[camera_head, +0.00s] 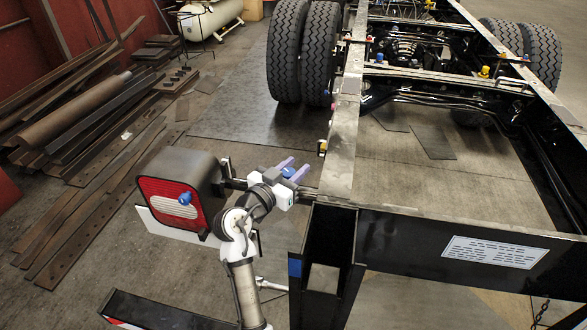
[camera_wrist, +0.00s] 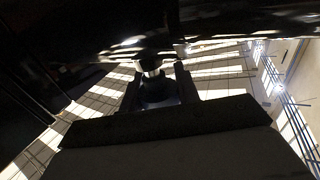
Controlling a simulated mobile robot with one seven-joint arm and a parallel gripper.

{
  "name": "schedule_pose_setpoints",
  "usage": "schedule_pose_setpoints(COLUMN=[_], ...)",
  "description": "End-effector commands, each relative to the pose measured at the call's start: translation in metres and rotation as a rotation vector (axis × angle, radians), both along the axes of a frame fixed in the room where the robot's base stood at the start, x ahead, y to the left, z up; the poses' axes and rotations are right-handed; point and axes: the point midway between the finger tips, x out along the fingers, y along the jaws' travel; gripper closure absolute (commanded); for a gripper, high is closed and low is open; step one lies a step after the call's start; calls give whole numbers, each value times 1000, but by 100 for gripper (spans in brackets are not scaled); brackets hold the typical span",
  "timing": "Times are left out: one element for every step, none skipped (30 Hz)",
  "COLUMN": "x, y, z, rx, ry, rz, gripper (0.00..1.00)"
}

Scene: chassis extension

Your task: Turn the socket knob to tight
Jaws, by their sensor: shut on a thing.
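My gripper (camera_head: 295,170) is beside the tail light, near the left chassis rail, with its purple fingers pointing up and right. In the wrist view my gripper (camera_wrist: 157,80) appears as dark fingers on either side of a dark round part, the socket knob (camera_wrist: 156,91), and is shut on it. A bright metal stub shows just above the knob, under a dark beam. The wrist view is very dark, so the knob's turn position cannot be told. The knob cannot be made out in the head view.
The tail light (camera_head: 172,197) with its red lens stands just left of my gripper. The black rear crossbeam (camera_head: 400,245) with a white label lies to the right. Truck wheels (camera_head: 301,50) stand behind. Metal bars (camera_head: 85,125) lie on the floor at left.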

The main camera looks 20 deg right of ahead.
Motion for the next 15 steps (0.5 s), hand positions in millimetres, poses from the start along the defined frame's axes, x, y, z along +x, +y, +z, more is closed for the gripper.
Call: schedule_pose_setpoints(x=[0,0,0,0,0,0,0,0,-1,-1,-1,-2,-2,-2,-3], y=[0,0,0,0,1,0,0,0,0,0,0,-1,-1,-1,-1], z=[-1,-1,-1,-1,-2,-3,-3,-4,-4,-5,-5,-5,-5,-5,-5], rx=[0,-1,-1,-1,-1,0,-1,-1,-1,-1,0,0,-1,0,0], ry=[0,-1,-1,-2,-3,-2,-3,-4,-3,-4,-5,-5,-4,-4,-5], rz=[-4,-8,-15,-22,-31,-46,-59,-74,-96,-114,-134,-162,-183,-205,-235], gripper=[91,91,91,91,91,91,91,91,91,91,91,91,91,91,91])
